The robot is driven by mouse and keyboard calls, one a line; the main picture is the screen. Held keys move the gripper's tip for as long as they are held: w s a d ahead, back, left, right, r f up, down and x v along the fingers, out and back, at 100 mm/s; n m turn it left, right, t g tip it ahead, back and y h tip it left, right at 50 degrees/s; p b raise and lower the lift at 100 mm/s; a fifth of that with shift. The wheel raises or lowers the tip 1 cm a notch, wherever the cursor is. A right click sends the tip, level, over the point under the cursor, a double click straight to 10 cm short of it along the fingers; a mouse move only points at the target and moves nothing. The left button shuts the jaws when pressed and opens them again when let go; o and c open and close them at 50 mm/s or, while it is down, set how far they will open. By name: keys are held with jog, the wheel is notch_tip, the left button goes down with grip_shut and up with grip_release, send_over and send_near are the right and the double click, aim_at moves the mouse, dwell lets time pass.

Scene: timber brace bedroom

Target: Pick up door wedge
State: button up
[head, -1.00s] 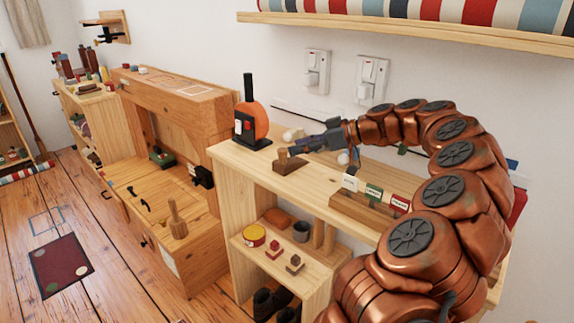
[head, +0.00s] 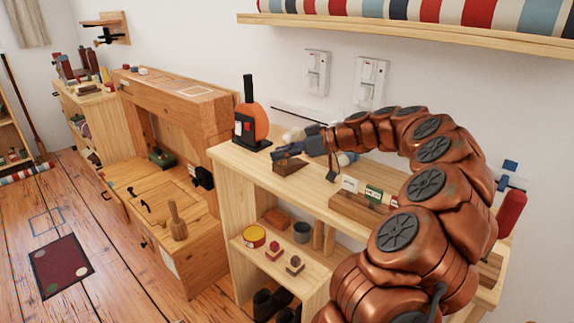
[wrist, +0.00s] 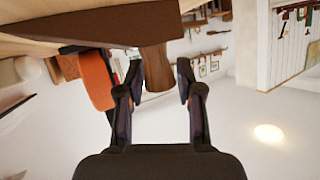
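The door wedge (head: 290,168) is a dark brown wooden block with a sloping side, lying on the pale wooden bench top. In the wrist view, the wedge (wrist: 85,30) fills the upper left, with a stubby brown peg (wrist: 156,68) sticking out of it. My gripper (head: 287,153) is over the wedge in the head view and partly covers it. In the wrist view, my gripper (wrist: 158,78) is open, with one finger on each side of the peg. Small gaps show between the peg and the fingers.
An orange round object with a black handle and base (head: 262,122) stands close behind and left of the wedge. A wooden block with label cards (head: 362,208) lies to the right. Small pale round items (head: 292,135) sit behind my gripper. The wall is close behind.

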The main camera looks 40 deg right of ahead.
grip_shut()
